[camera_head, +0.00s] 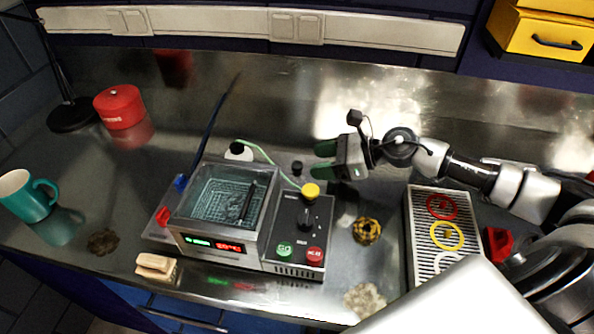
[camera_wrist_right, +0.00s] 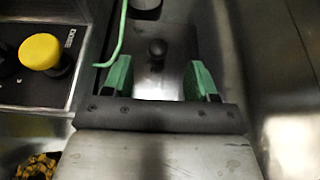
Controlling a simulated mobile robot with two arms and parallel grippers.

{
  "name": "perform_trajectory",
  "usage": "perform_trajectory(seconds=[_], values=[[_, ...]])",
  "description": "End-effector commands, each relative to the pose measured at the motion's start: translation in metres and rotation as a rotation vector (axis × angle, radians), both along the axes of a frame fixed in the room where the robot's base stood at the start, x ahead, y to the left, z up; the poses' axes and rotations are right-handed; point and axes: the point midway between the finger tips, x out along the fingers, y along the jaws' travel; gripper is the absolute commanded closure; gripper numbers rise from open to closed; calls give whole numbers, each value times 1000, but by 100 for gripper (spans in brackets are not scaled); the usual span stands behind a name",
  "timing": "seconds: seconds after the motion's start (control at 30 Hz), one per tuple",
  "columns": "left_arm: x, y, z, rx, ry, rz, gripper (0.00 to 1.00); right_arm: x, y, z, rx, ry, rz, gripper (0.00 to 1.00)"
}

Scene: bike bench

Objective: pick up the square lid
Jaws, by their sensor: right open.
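The square lid appears as a flat metal plate with a round black knob (camera_wrist_right: 157,48) in the right wrist view. In the head view its small black knob (camera_head: 297,167) shows behind the control box, and the plate is hard to tell from the shiny bench. My right gripper (camera_head: 325,160) is open and empty, its green-padded fingers pointing left toward the knob. In the wrist view the fingers (camera_wrist_right: 157,80) stand on either side of the plate, with the knob beyond them, between their lines. I cannot tell whether they touch the plate. My left gripper is not in view.
The bath unit (camera_head: 215,205) with its yellow knob (camera_head: 310,190) stands in front of the lid. A green cable (camera_head: 270,160) runs close by. A ribbed tray (camera_head: 455,265) lies right, a yellow-black ring (camera_head: 367,230) nearer. A red tin (camera_head: 120,107) and teal mug (camera_head: 28,196) stand left.

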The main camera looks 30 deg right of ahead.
Motion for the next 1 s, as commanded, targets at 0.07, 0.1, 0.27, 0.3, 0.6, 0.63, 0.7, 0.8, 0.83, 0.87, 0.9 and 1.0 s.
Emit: perform_trajectory(seconds=[0.07, 0.1, 0.27, 0.3, 0.6, 0.63, 0.7, 0.8, 0.83, 0.87, 0.9, 1.0], values=[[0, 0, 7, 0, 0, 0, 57, 4, 5, 1, 3, 1, -1, 42], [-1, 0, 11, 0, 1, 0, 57, 6, 10, 0, 4, 0, 0, 42], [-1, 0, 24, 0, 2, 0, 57, 18, 29, -9, 4, 0, 1, 42], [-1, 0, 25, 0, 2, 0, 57, 21, 32, -11, 4, 0, 0, 42], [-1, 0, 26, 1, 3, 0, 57, 27, 40, -19, -1, 1, 1, 42], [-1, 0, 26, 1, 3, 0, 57, 27, 40, -19, -1, 1, 1, 42], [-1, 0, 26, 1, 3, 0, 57, 27, 39, -19, -1, 1, 1, 47], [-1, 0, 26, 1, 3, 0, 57, 27, 39, -19, -1, 1, 1, 62], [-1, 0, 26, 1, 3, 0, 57, 27, 39, -19, -1, 1, 1, 67], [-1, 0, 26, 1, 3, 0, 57, 27, 39, -19, -1, 1, 1, 71], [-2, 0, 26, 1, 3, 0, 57, 26, 39, -19, -1, 1, 1, 77], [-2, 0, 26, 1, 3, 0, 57, 26, 39, -19, -1, 1, 1, 93]])
